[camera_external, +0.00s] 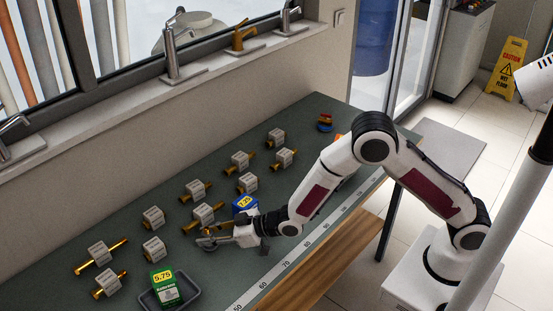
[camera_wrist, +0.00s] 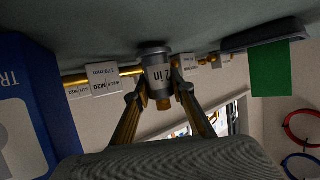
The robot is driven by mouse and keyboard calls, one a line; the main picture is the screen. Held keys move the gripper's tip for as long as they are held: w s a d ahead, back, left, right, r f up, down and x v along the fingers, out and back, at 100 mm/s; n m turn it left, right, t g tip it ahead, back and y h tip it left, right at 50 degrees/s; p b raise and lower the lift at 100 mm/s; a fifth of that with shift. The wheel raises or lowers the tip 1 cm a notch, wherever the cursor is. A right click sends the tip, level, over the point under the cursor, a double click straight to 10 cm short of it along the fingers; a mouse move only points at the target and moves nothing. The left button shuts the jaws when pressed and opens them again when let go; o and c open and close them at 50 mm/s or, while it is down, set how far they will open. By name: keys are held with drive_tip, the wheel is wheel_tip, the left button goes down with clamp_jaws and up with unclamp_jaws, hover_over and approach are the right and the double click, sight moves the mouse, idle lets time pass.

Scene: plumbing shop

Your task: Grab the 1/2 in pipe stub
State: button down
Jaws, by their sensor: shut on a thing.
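The pipe stub (camera_wrist: 157,75) is a short grey cylinder with a brass end and a label on which "in" shows; the fraction is hard to read. My gripper (camera_wrist: 160,95) has its two fingers on either side of it, shut on it. In the wrist view the picture is upside down, and the stub's grey end is at or very near the bench top. In the external view my gripper (camera_external: 212,238) is low over the bench, just in front of a labelled brass fitting; the stub is mostly hidden there by the fingers.
A blue box (camera_external: 245,205) marked 7.25 stands close behind my gripper; it is large in the wrist view (camera_wrist: 30,115). A green box (camera_external: 164,288) marked 5.75 sits in a dark tray (camera_external: 192,287). Several tagged brass fittings (camera_external: 194,188) lie on the green bench (camera_external: 310,130).

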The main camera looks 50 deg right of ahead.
drive_tip(key=shift+r, duration=4.65)
